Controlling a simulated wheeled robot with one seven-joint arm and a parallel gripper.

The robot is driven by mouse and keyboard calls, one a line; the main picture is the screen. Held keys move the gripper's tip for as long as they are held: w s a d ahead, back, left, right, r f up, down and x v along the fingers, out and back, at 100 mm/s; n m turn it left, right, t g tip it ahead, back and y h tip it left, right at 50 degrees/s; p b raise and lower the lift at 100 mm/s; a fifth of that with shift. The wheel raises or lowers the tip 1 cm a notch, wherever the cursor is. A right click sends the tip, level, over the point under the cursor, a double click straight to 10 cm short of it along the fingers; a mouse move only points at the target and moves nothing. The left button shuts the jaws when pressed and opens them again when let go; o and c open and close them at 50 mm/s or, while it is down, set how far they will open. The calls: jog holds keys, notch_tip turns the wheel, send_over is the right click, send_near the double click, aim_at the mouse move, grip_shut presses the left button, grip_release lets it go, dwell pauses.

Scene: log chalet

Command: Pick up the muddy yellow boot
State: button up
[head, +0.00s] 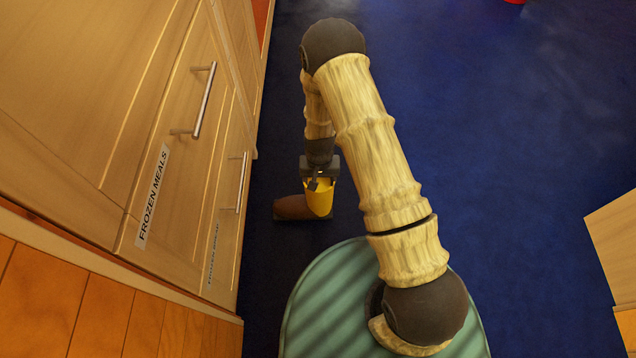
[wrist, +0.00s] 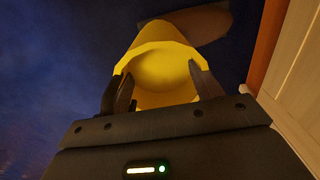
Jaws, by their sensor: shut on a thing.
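The muddy yellow boot (head: 319,198) is upright at the blue floor beside the cabinet in the head view, its brown foot pointing left. Its open yellow shaft also shows in the wrist view (wrist: 158,66), with the brown muddy part beyond it. My gripper (head: 319,180) is over the top of the boot, shut on the shaft's rim. In the wrist view the dark fingers of my gripper (wrist: 160,90) are at the rim's two sides. I cannot tell whether the sole touches the floor.
A pale wooden corner (head: 612,245) is at the right edge. The blue floor (head: 520,140) between is clear.

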notch_tip(320, 180, up, 8)
jog(key=p, duration=0.3)
jog(key=shift+f, duration=0.1)
dwell(0.3)
